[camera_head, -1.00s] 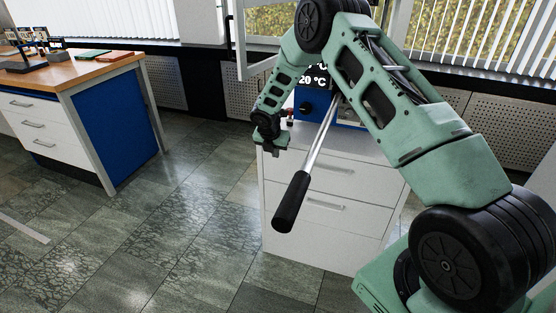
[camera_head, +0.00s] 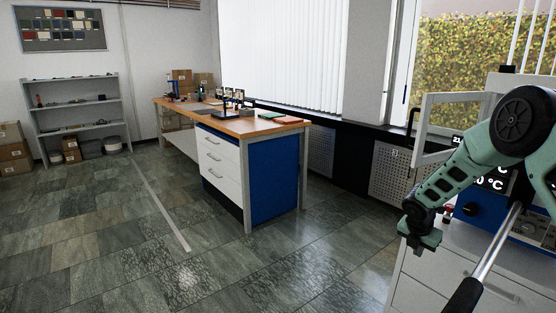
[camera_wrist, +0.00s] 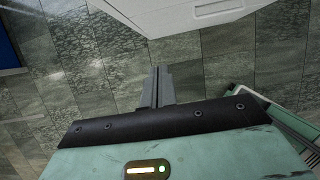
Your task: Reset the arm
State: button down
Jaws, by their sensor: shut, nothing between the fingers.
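My gripper (camera_head: 423,243) hangs from the end of my green arm at the right of the head view, in front of the blue press and beside the white drawer cabinet. In the wrist view its two grey fingers (camera_wrist: 158,86) are together with nothing between them, over the floor tiles. The blue press (camera_head: 466,209) with a lit temperature display stands on the white cabinet (camera_head: 440,262). Its lever with a black grip (camera_head: 464,298) slants down towards me, cut off by the lower edge. My arm hides part of the press.
A workbench (camera_head: 236,122) with white drawers and a blue side stands mid-view. Grey shelves (camera_head: 78,102) and cardboard boxes (camera_head: 10,150) are at the far left. The tiled floor between me and the workbench is clear.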

jog(key=s+a+r+m+y+p, duration=0.1)
jog(key=s+a+r+m, duration=0.4)
jog(key=s+a+r, duration=0.55)
jog(key=s+a+r+m+y, duration=0.2)
jog(key=s+a+r+m, duration=0.25)
jog(key=s+a, duration=0.6)
jog(key=s+a+r+m+g, duration=0.1)
jog(key=s+a+r+m, duration=0.2)
jog(key=s, duration=0.8)
jog(key=s+a+r+m+g+y, duration=0.1)
jog(key=s+a+r+m, duration=0.2)
jog(key=s, duration=0.8)
jog(key=shift+s+a+m+g+p, duration=0.35)
jog(key=shift+a+m, duration=0.55)
jog(key=shift+m, duration=0.35)
jog(key=shift+w, duration=0.1)
